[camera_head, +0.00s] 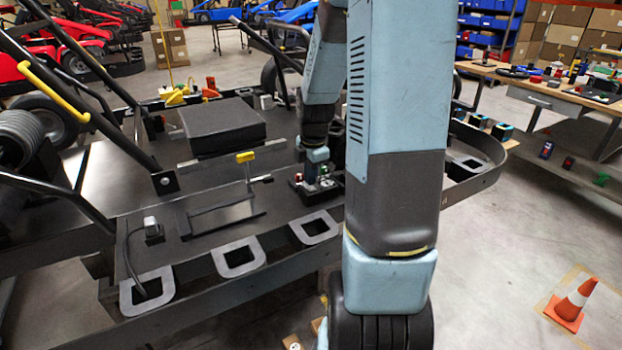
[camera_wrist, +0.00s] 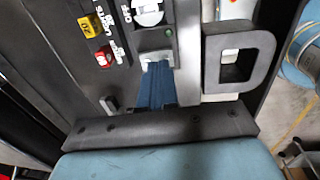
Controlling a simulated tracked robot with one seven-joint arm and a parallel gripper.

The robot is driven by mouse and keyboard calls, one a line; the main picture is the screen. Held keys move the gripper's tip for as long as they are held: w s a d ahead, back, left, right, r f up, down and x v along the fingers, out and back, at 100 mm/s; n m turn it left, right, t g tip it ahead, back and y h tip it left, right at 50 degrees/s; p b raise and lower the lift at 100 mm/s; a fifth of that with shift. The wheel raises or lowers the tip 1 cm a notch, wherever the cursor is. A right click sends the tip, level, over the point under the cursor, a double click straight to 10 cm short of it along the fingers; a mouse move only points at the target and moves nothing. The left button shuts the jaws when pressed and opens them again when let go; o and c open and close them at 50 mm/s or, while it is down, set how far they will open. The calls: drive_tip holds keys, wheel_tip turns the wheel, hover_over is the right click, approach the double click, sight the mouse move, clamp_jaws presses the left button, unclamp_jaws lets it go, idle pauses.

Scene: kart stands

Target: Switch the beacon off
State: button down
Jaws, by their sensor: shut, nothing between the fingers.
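My gripper (camera_wrist: 158,72) is shut and empty, its blue fingers pointing at a dark control panel (camera_wrist: 128,72) on the kart. The fingertips overlap a small silver plate (camera_wrist: 154,56) below a green dot (camera_wrist: 168,32); I cannot tell whether they touch it. A white round knob (camera_wrist: 148,12) lies above, beside the letters OFF. A red button (camera_wrist: 103,57) and a yellow button (camera_wrist: 91,26) sit to the left. In the head view my gripper (camera_head: 318,172) is low over the panel, mostly hidden by its own wrist. I cannot pick out the beacon with certainty.
The kart's black side frame with grey D-shaped loops (camera_head: 238,257) runs along the front; one loop (camera_wrist: 238,60) stands right of my fingers. A black seat block (camera_head: 222,127) and a yellow-topped lever (camera_head: 246,157) are to the left.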

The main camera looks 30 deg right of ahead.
sight(312, 188)
wheel_tip(312, 188, up, 13)
drive_tip(key=s, duration=0.1)
drive_tip(key=shift+s+f, duration=0.15)
drive_tip(key=shift+s, duration=0.15)
drive_tip(key=shift+w+d, duration=0.1)
drive_tip(key=shift+w, duration=0.05)
drive_tip(key=shift+w, duration=0.6)
drive_tip(key=f, duration=0.4)
drive_tip(key=w+f, duration=0.1)
drive_tip(key=f, duration=0.9)
drive_tip(key=shift+w, duration=0.35)
